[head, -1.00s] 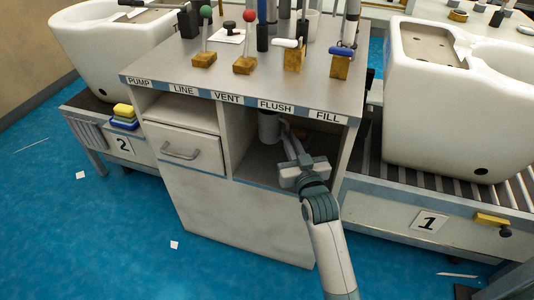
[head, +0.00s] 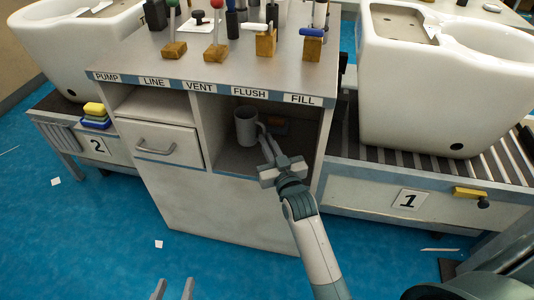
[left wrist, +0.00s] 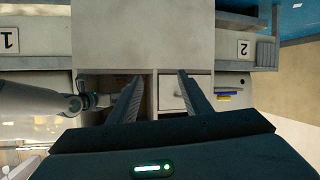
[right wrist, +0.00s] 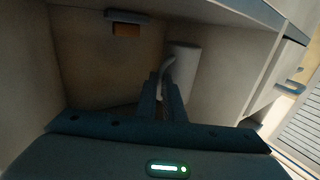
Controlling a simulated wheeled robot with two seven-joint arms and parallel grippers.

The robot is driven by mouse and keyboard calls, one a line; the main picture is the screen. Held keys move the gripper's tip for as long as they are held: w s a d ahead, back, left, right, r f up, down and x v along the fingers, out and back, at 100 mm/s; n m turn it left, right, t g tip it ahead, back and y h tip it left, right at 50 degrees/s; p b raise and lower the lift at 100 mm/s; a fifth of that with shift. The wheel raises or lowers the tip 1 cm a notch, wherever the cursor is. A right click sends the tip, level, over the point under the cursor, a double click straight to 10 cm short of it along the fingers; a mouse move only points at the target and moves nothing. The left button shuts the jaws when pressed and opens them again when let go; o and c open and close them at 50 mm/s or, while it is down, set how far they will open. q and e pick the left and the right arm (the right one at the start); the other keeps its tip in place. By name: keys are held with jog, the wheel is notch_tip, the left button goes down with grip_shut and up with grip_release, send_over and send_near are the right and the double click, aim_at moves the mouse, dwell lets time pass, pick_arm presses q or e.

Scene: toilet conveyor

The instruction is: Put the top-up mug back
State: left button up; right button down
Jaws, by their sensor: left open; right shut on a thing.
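The top-up mug is a plain grey-white mug (head: 246,128), upright inside the open compartment under the FLUSH and FILL labels. My right gripper (head: 263,135) reaches into this compartment from the front and is shut on the mug's handle. In the right wrist view the handle lies between the fingertips (right wrist: 161,82), with the mug's body (right wrist: 184,62) just beyond. I cannot tell whether the mug's base touches the compartment floor. My left gripper (head: 175,288) is open and empty, low in front of the cabinet; its spread fingers (left wrist: 156,76) show in the left wrist view.
The cabinet (head: 200,200) has a drawer (head: 168,148) left of the compartment. A small orange-brown block (right wrist: 127,30) is at the compartment's back. Several levers on wooden blocks stand on the top. Toilets stand on conveyors at both sides. The blue floor in front is mostly clear.

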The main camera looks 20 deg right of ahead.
dwell(0.3)
jog(key=shift+f+b, duration=0.5)
jog(key=shift+f, duration=1.1)
pick_arm(q)
jog(key=shift+w+d+r+t+h, duration=0.1)
jog(key=shift+w+d+r+t, duration=0.1)
jog(key=shift+r+t, duration=0.35)
jog(key=shift+w+d+r+t+h, duration=0.1)
jog(key=shift+d+r+t, duration=0.15)
jog(key=shift+r, duration=0.55)
jog(key=shift+w+d+r+t+h, duration=0.1)
jog(key=shift+w+d+r+t, duration=0.05)
jog(key=shift+r+t, duration=0.45)
pick_arm(e)
jog(key=shift+f, duration=0.4)
pick_arm(q)
jog(key=shift+r, duration=0.1)
pick_arm(e)
jog(key=c, duration=1.9)
grip_release()
jog(key=shift+f, duration=0.15)
jog(key=shift+o, duration=0.2)
jog(key=shift+s, duration=0.1)
